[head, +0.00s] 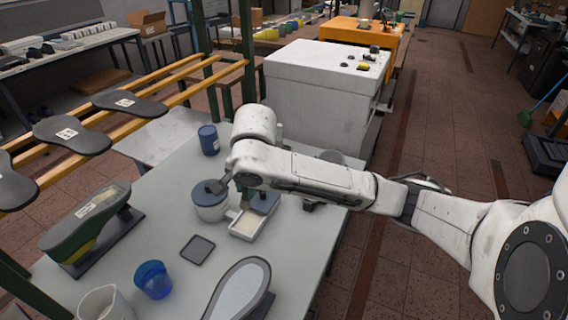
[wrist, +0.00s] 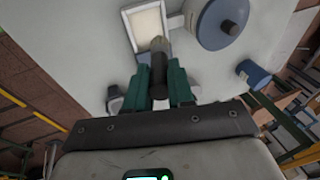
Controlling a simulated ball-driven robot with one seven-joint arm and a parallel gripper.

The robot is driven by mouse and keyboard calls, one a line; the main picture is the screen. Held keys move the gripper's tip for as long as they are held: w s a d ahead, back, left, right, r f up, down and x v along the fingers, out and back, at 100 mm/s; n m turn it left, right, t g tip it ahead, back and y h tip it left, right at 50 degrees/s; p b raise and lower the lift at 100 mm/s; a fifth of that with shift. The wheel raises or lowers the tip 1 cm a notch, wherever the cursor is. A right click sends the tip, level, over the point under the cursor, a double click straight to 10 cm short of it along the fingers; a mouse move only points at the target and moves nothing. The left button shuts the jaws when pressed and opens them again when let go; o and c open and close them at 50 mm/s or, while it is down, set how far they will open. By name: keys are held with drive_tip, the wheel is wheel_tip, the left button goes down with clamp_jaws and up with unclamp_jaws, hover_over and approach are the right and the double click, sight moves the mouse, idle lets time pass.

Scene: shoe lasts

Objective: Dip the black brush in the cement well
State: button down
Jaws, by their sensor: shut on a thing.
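My gripper (wrist: 160,84) has green fingers shut on the black brush (wrist: 158,72). I cannot tell whether the tip touches the contents. In the head view, my gripper (head: 243,193) hangs over the table at the back end of the cement well (head: 236,233). The brush is mostly hidden there by the gripper and arm.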

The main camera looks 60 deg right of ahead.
drive_tip(key=shift+d+f, duration=0.2)
drive_tip(key=shift+d+f+b, duration=0.1)
drive_tip(key=shift+f+b, duration=0.25)
drive_tip(key=shift+b, duration=0.1)
wheel_tip(320, 180, down, 3)
drive_tip(key=shift+s+d+r+b, duration=0.1)
drive_tip(key=shift+r+b, duration=0.1)
drive_tip(key=shift+b, duration=1.05)
drive_tip(key=shift+f+b, duration=1.15)
drive_tip(key=shift+f, duration=0.1)
drive_tip(key=shift+f, duration=0.65)
wheel_tip(320, 180, up, 7)
drive_tip(key=p, duration=0.6)
idle(1.1)
